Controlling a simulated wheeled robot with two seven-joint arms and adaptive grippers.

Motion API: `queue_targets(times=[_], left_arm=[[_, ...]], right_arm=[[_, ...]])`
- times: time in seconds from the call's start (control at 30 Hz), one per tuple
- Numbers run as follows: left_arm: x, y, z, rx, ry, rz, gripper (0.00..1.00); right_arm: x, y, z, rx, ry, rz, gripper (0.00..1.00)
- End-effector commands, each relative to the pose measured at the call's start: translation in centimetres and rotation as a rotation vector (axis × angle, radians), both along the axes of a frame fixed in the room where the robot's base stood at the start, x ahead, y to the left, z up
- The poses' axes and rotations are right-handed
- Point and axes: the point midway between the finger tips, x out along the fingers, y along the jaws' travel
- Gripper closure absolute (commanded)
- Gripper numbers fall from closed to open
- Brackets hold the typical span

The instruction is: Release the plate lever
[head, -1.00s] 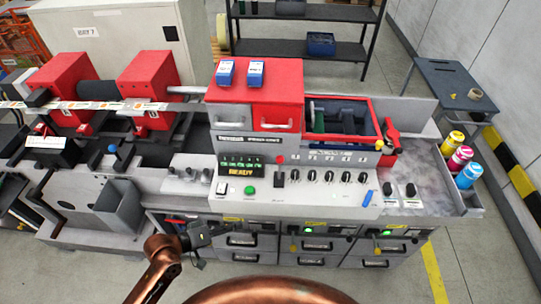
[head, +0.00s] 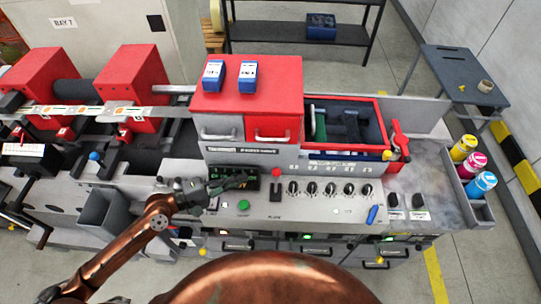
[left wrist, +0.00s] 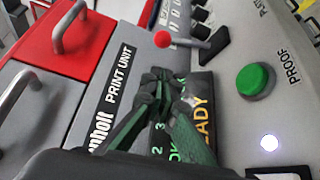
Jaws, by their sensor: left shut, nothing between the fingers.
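The plate lever (head: 277,173) is a short lever with a red ball knob, rising from a dark slot on the sloped control panel (head: 325,212) above the word PLATE. In the left wrist view its red knob (left wrist: 162,39) is at the top centre, on a grey stem running to the black slot. My left gripper (head: 246,181) is shut and empty, just left of the lever, in front of the display, which it partly covers. In the left wrist view its dark green fingertips (left wrist: 160,75) are together, apart from the knob. My right gripper is not in view.
A green PROOF button (head: 243,205) lies below the gripper. A row of black knobs (head: 330,189) is right of the lever. The red-topped print unit (head: 245,90), with protruding drawer handles (head: 270,138), stands behind. A red handle (head: 398,140) is farther right.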

Motion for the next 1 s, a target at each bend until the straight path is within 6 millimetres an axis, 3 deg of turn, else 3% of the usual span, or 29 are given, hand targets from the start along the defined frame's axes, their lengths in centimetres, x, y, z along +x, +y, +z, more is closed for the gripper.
queue_targets(times=[0.17,0.5,0.8,1.0], left_arm=[[0.1,-0.3,0.0,-0.004,0.004,-0.007,1.0],[0.6,-1.4,0.2,-0.005,0.003,-0.017,1.0],[2.9,-5.4,0.0,-0.006,0.002,-0.015,1.0],[4.4,-8.0,-0.6,-0.004,0.003,-0.013,1.0]], right_arm=[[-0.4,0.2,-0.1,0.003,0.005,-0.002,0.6],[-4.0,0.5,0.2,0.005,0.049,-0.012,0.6],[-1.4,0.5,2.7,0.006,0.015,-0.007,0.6],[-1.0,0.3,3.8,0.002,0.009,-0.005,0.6]])
